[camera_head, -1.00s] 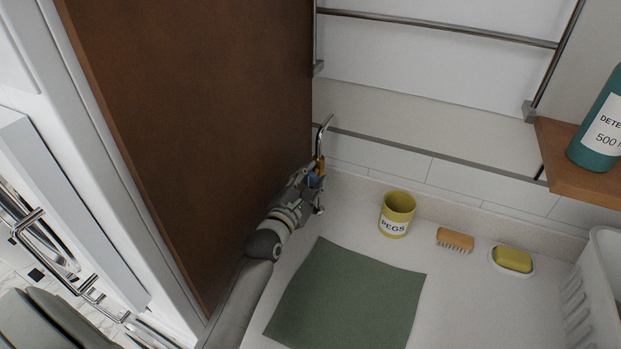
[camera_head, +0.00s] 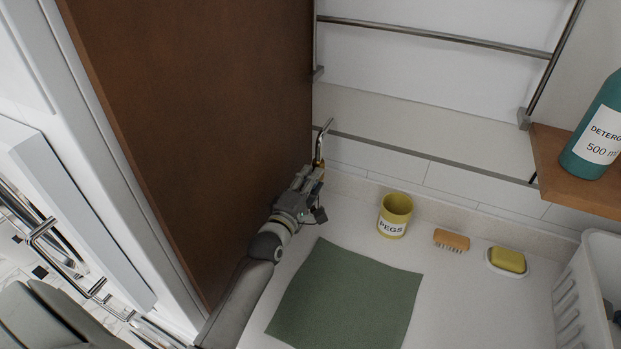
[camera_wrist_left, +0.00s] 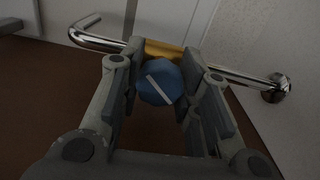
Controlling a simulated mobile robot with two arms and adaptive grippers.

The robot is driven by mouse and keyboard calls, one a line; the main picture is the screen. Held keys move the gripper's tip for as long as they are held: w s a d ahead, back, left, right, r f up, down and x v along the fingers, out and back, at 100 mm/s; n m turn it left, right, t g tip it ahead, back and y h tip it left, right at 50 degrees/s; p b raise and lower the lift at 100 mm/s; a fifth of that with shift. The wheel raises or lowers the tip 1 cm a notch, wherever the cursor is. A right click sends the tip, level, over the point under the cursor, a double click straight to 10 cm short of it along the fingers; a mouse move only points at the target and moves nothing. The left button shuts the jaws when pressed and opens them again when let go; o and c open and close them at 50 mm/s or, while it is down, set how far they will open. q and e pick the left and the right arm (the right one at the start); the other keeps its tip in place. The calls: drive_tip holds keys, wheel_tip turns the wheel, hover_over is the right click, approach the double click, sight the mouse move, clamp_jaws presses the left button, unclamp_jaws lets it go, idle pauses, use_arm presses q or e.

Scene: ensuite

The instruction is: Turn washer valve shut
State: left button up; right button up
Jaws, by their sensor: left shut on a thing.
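The washer valve has a blue round knob with a white line across it (camera_wrist_left: 160,83), on a brass body (camera_wrist_left: 163,50) set in a chrome pipe (camera_wrist_left: 92,37). In the left wrist view the knob sits between the pads of my left gripper (camera_wrist_left: 170,88), which is shut on it. The white line runs slanted. In the head view my left gripper (camera_head: 314,180) is at the pipe (camera_head: 323,142) beside the brown panel, and it hides the knob. My right gripper is not in view.
A brown panel (camera_head: 200,120) stands close left of my left arm. On the counter are a yellow peg pot (camera_head: 394,214), a brush (camera_head: 452,240), soap on a dish (camera_head: 507,261) and a green mat (camera_head: 346,295). A detergent bottle (camera_head: 598,135) stands on a wooden shelf (camera_head: 570,180).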

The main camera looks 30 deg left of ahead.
use_arm(q)
drive_tip(key=m+p, duration=0.1)
drive_tip(key=m, duration=0.3)
drive_tip(key=shift+m, duration=0.3)
drive_tip(key=shift+m+p, duration=0.55)
drive_tip(key=shift+m, duration=1.95)
drive_tip(key=shift+f, duration=0.1)
drive_tip(key=o, duration=1)
drive_tip(key=s, duration=1.2)
drive_tip(key=shift+d, duration=0.35)
